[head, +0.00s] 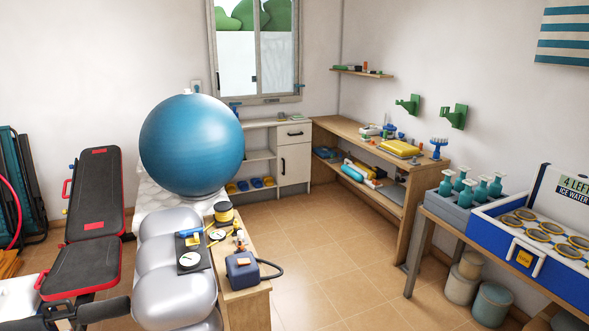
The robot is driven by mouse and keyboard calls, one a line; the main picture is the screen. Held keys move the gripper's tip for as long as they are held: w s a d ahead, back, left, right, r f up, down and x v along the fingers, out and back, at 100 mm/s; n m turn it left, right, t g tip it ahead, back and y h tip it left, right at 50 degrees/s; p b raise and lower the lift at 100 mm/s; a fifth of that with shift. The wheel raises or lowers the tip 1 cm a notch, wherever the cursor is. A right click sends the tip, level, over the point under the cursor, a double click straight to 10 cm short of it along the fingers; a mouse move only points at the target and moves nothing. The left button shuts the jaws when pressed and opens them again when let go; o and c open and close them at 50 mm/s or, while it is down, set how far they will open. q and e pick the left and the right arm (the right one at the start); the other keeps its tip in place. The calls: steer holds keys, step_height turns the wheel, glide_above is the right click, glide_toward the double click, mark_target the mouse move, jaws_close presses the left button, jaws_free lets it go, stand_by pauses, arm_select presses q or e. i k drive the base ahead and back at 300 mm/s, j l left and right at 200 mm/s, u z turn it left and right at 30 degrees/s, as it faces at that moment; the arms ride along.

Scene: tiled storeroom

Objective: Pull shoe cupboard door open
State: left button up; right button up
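The shoe cupboard (263,135) is a low white unit under the window at the back, with a pale wooden top. On its right side, a drawer (294,133) sits above a white door (295,164). The door looks closed, with a small dark handle (283,166) near its left edge. Open shelves are to the left of the door, and blue and yellow footwear (250,185) stands at the bottom. The blue ball hides the cupboard's left part. Neither of my grippers is in view.
A big blue ball (191,146), grey rounded cushions (172,262) and a wooden table (245,300) with gauges stand in front. A wooden bench (405,185) runs along the right wall. A blue cooler (560,270) is at right. Tiled floor (320,235) is clear in the middle.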

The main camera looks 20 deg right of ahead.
mark_target(293, 161)
steer(key=i+l+z, duration=1.1)
steer(key=i, duration=0.35)
steer(key=i+z, duration=0.4)
steer(key=i, duration=0.25)
steer(key=i+j+u, duration=0.15)
steer(key=i+u, duration=0.3)
steer(key=i, duration=0.2)
steer(key=i+l+u, duration=0.15)
steer(key=i+u, duration=0.25)
steer(key=i, duration=0.25)
steer(key=i+l+u, duration=0.3)
steer(key=i+u, duration=0.15)
steer(key=i, duration=0.2)
